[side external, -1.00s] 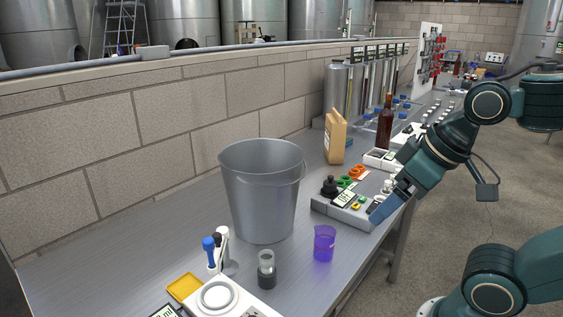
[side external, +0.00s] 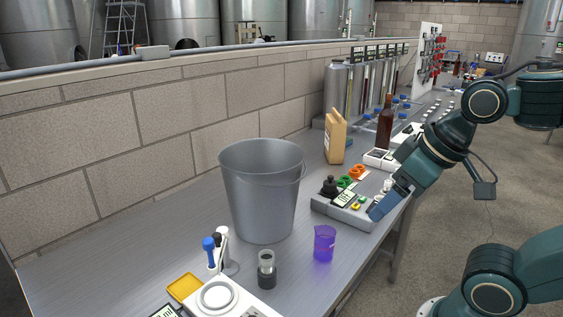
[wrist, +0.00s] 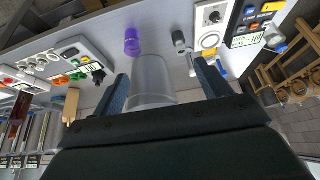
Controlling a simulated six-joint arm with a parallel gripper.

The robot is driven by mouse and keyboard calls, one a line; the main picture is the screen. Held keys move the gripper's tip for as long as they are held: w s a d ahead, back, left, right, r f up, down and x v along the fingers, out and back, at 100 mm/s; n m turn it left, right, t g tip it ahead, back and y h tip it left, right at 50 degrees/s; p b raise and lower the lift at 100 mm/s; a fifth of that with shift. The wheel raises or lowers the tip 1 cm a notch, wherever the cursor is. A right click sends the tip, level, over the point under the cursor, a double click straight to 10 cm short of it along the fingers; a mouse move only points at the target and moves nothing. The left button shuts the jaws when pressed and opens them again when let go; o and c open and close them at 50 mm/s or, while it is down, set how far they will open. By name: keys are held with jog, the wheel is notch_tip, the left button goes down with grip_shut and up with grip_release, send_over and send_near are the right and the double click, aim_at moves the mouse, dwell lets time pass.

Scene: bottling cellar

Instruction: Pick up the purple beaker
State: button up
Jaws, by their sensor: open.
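The purple beaker (side external: 324,245) stands upright on the steel bench near its front edge, to the right of the large grey bucket. It also shows in the wrist view (wrist: 132,42), beyond the fingertips and above the bucket there. My gripper (side external: 377,211) is over the bench edge by the grey instrument panel, to the right of the beaker and apart from it. In the wrist view the two blue fingers (wrist: 162,72) are spread wide with nothing held between them.
The grey bucket (side external: 262,195) stands left of the beaker. A small flask with dark contents (side external: 266,270) stands at lower left. The instrument panel (side external: 350,212) is close to my gripper. Bench left of the bucket is bare.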

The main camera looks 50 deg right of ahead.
jog(key=w+m, duration=0.1)
jog(key=m+g, duration=0.6)
jog(key=m, duration=0.8)
send_over(325, 241)
jog(key=w+d, duration=0.1)
jog(key=d, duration=0.1)
notch_tip(325, 241, down, 13)
jog(key=shift+w+f, duration=0.1)
jog(key=shift+f, duration=4.15)
jog(key=shift+d+f, duration=0.1)
jog(key=shift+f, duration=2.5)
jog(key=c, duration=1.1)
